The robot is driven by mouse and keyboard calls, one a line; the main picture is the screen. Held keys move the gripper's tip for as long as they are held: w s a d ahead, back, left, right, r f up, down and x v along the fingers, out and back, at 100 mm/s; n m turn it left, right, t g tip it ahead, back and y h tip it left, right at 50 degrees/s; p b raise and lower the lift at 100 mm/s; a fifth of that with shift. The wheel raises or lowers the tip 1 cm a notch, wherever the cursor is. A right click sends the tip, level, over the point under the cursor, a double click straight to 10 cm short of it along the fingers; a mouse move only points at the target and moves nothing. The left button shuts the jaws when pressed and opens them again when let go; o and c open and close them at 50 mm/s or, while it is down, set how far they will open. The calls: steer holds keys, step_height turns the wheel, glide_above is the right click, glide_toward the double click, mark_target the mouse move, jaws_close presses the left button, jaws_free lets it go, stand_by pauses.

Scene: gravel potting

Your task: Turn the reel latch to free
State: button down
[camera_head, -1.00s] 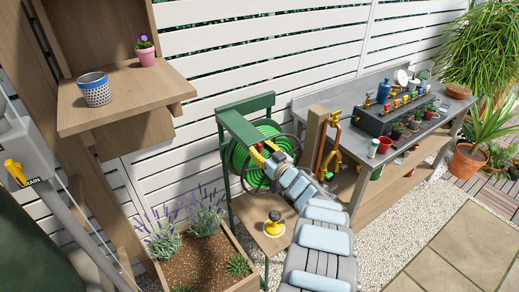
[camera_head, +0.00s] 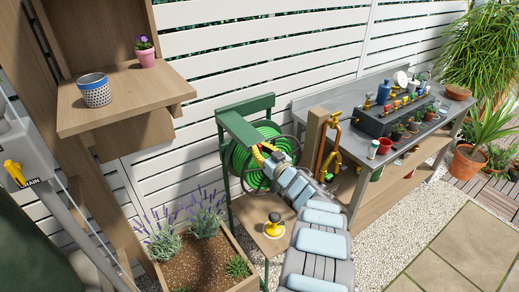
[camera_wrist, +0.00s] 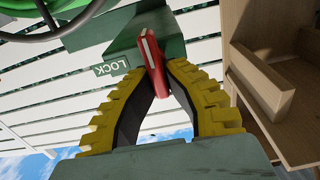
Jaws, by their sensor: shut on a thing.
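The green hose reel (camera_head: 244,160) hangs in its green frame (camera_head: 240,127), left of the workbench. My gripper (camera_head: 259,153) is at the reel's front, and my arm partly covers the reel. In the wrist view my yellow-padded fingers (camera_wrist: 166,78) close on the red latch lever (camera_wrist: 153,60), one on each side. The lever stands out from a green plate and leans slightly. A LOCK label (camera_wrist: 112,68) sits on the green part to the left of the lever. The latch is too small to make out in the head view.
A wooden shelf (camera_head: 125,93) with a perforated pot and a small flower pot is at the left. A lavender planter (camera_head: 238,249) stands below the reel. A wooden post (camera_head: 317,130) and the cluttered workbench (camera_head: 300,103) stand to the right. Gravel and paving are open at lower right.

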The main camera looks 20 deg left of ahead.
steer(key=shift+n, duration=0.3)
steer(key=shift+s+a+f+n+p, duration=0.25)
steer(key=shift+n+p, duration=0.6)
steer(key=shift+n, duration=2)
steer(key=shift+s+a+f+n+p, duration=0.15)
steer(key=shift+f+n+p, duration=0.45)
steer(key=shift+n, duration=2.3)
steer(key=shift+s+a+f+n+p, duration=0.15)
steer(key=shift+n+p, duration=0.9)
steer(key=shift+n, duration=1.8)
steer(key=shift+d, duration=0.1)
steer(key=c, duration=1.1)
jaws_free()
steer(key=shift+r, duration=0.2)
steer(key=shift+s+d, duration=0.1)
